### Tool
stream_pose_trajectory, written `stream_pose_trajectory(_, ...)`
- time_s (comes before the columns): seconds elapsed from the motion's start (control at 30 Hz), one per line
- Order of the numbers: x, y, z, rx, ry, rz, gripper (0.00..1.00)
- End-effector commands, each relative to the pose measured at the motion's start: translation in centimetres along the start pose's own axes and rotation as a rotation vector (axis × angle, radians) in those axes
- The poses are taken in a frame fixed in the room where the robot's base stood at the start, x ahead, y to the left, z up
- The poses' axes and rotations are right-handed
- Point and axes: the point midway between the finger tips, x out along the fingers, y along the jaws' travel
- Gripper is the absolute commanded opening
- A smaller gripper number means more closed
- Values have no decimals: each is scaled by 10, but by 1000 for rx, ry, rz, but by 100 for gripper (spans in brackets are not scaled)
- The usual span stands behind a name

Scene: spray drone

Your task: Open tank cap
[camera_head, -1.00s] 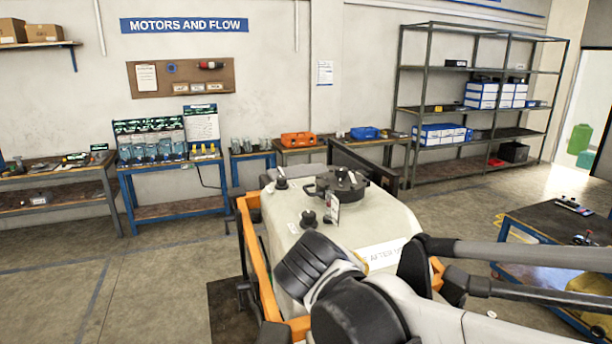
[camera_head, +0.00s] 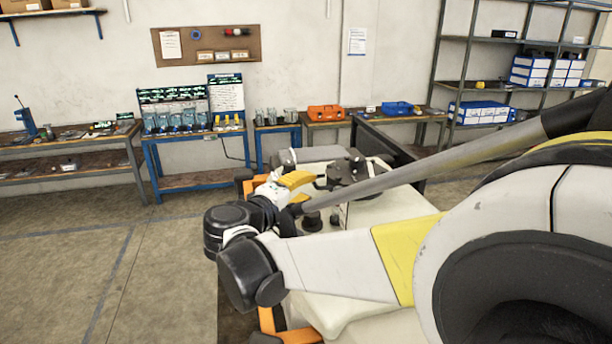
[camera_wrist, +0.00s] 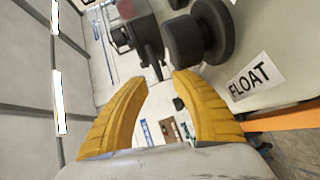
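The cream tank (camera_head: 400,212) has a large round black cap (camera_head: 352,170) with a handle on top, partly hidden by my arm. A smaller black knob (camera_head: 312,221) stands on the tank nearer to me. My gripper (camera_head: 298,182) has yellow fingers and is over the tank, left of the cap in the head view. In the wrist view my gripper (camera_wrist: 160,78) is open, with nothing between the fingertips. A black knob (camera_wrist: 192,40) with a flange is just beyond the right fingertip, beside a FLOAT label (camera_wrist: 250,76). Contact cannot be told.
An orange frame (camera_head: 270,322) surrounds the tank. Behind stand workbenches (camera_head: 188,183) with an orange case (camera_head: 325,112) and a blue bin (camera_head: 397,108), and a metal shelf (camera_head: 520,90) with boxes. The floor at left (camera_head: 60,270) is clear.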

Motion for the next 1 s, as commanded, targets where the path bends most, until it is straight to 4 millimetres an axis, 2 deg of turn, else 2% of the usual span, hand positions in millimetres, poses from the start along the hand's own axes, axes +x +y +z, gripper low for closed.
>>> stream_pose_trajectory(0.1,22,0,1,0,-3,0,31)
stream_pose_trajectory(0.27,41,0,0,0,-1,0,31)
stream_pose_trajectory(0.63,47,0,0,0,1,-1,31)
stream_pose_trajectory(0.67,47,0,0,0,1,-1,24)
stream_pose_trajectory(0.73,47,0,0,0,1,-1,3)
stream_pose_trajectory(0.77,47,0,0,0,1,-1,0)
stream_pose_trajectory(1.0,47,0,0,0,0,-1,0)
